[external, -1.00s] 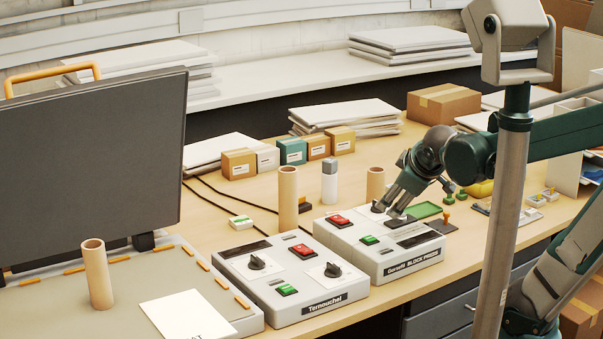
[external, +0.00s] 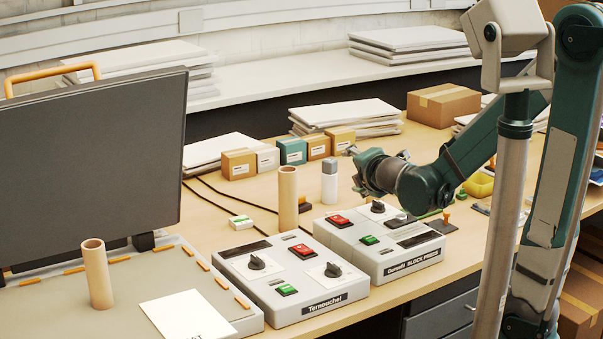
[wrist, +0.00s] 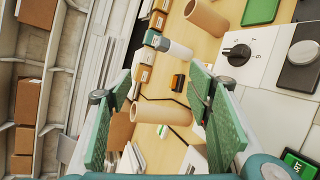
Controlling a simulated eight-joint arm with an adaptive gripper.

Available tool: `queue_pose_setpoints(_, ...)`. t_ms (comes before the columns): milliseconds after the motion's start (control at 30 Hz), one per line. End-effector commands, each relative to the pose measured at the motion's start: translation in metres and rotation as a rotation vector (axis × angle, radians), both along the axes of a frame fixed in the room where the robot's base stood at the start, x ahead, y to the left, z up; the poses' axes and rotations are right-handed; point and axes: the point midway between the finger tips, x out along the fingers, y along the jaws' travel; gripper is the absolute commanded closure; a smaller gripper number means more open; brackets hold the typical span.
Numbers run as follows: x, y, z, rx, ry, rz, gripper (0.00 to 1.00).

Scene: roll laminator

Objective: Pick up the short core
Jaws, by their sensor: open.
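The short core, a tan open tube (wrist: 206,18), shows at the top of the wrist view, near the press's black knob. In the external view it is hidden behind my gripper. My gripper (external: 357,170) is open and empty, held above the bench behind the right control box and pointing left. In the wrist view its green fingers (wrist: 165,110) are spread wide, with the short core above and outside them. A taller core (external: 288,198) stands left of my gripper; in the wrist view it (wrist: 163,113) appears between the fingers, farther off.
A grey-capped white bottle (external: 329,182) stands between the taller core and my gripper. Two control boxes (external: 300,312) line the front.

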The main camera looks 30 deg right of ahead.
Motion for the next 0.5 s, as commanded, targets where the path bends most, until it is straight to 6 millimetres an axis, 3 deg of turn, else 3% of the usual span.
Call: queue_pose_setpoints(500, 0.061, 0.048, -0.016, -0.590, -0.006, 0.223, 0.49)
